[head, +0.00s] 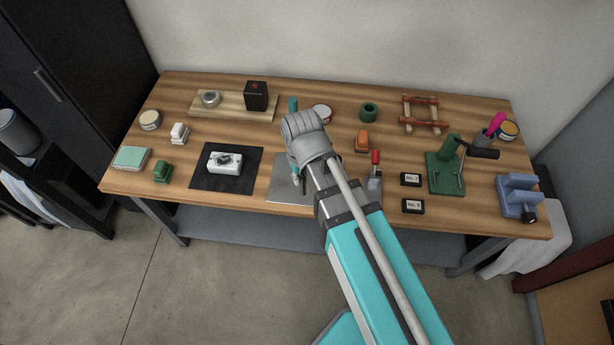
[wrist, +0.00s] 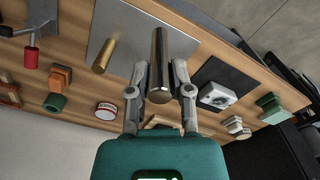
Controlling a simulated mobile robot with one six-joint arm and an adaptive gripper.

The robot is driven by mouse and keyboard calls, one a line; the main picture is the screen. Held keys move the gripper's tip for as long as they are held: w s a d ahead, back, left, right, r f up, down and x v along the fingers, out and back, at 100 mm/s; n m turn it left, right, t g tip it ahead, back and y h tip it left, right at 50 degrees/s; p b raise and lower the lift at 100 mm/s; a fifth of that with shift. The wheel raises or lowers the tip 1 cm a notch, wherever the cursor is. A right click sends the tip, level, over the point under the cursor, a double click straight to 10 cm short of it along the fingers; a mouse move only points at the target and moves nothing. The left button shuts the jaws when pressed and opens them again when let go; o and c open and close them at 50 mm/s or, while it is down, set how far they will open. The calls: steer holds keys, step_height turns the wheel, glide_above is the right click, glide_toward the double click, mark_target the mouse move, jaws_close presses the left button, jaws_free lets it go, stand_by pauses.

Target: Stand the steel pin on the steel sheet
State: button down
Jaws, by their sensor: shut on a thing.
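The steel pin is a shiny grey cylinder (wrist: 160,62) in the middle of the wrist view. My gripper (wrist: 160,78) is shut on it, one finger on each side. The steel sheet is a flat grey plate (wrist: 118,20) behind the pin in the wrist view. It also shows at the table's front edge in the head view (head: 281,192), partly hidden by my arm. A brass pin (wrist: 103,55) stands on the sheet, apart from the steel pin. I cannot tell whether the steel pin touches the sheet. In the head view my wrist mostly hides the gripper.
A black mat (head: 205,184) with a white device (head: 225,162) lies left of the sheet. An orange block (head: 362,141) and a green ring (head: 369,112) stand farther back. A wooden board (head: 232,113) is at the back left.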

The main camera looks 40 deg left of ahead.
steer(key=w+a+f+b, duration=0.6)
steer(key=a+f+b, duration=0.3)
steer(key=a, duration=0.2)
steer(key=shift+w+a, duration=0.2)
steer(key=shift+w, duration=0.1)
stand_by(0.4)
steer(key=shift+w+a+f+b, duration=0.1)
steer(key=shift+a+f+b, duration=0.1)
steer(key=shift+f+b, duration=0.85)
steer(key=shift+w+a+f+b, duration=0.1)
steer(key=shift+a+f+b, duration=0.05)
steer(key=shift+f+b, duration=0.85)
steer(key=shift+f, duration=0.15)
steer(key=c, duration=0.5)
jaws_free()
steer(key=shift+c, duration=0.2)
steer(key=shift+r, duration=0.3)
